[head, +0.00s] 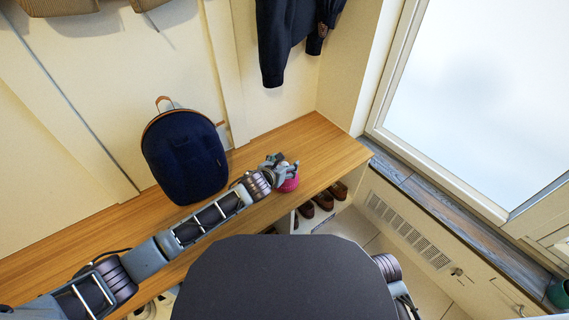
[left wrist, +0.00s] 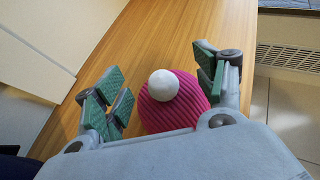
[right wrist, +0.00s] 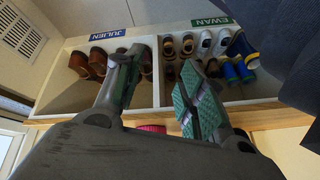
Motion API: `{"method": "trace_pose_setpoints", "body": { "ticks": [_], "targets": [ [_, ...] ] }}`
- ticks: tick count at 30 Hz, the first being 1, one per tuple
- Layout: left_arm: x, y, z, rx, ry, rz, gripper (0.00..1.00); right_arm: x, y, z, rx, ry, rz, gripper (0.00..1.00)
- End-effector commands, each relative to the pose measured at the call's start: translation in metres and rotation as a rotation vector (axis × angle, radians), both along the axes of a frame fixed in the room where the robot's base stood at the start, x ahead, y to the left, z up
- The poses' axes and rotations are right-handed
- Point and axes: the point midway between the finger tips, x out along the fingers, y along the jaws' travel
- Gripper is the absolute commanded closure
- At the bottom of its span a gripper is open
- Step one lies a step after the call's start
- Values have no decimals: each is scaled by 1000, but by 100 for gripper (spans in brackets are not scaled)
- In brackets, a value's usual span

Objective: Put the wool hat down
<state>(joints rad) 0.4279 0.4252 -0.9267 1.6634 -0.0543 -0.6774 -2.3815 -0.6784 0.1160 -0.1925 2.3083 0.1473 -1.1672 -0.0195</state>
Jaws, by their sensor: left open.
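The wool hat (head: 288,184) is pink with a white pompom and rests on the wooden bench top, near its front edge. In the left wrist view the hat (left wrist: 172,103) sits between the spread fingers of my left gripper (left wrist: 160,90), with a gap on the left side. The left gripper (head: 277,163) is open at the hat in the head view. My right gripper (right wrist: 155,95) is open and empty, facing the shoe cubbies. A pink bit of the hat (right wrist: 152,128) shows behind it. The right gripper's fingers are hidden in the head view.
A dark blue backpack (head: 185,155) stands on the bench (head: 318,146) against the wall, left of the hat. A dark jacket (head: 290,40) hangs above. Shoes (right wrist: 98,62) stand in labelled cubbies below. The bench right of the hat is clear.

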Motion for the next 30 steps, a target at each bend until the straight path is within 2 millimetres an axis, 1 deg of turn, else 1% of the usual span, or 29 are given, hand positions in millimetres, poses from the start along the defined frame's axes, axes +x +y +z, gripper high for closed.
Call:
{"method": "trace_pose_setpoints", "body": {
  "ticks": [4,6,20,21,24,30],
  "targets": [
    [-11,6,9,2,0,0,29,3,-2,22,-19,6,8,60],
    [-18,9,13,1,1,0,29,3,-4,29,-30,13,11,60],
    [-62,28,39,2,0,-1,29,-7,-19,71,-99,82,17,60],
    [-66,30,41,2,1,-1,29,-8,-20,73,-105,89,18,60],
    [-74,34,46,0,1,0,29,-8,-21,70,-111,99,17,60],
    [-84,39,51,1,1,1,29,-8,-23,68,-119,111,15,60]
  ]
}}
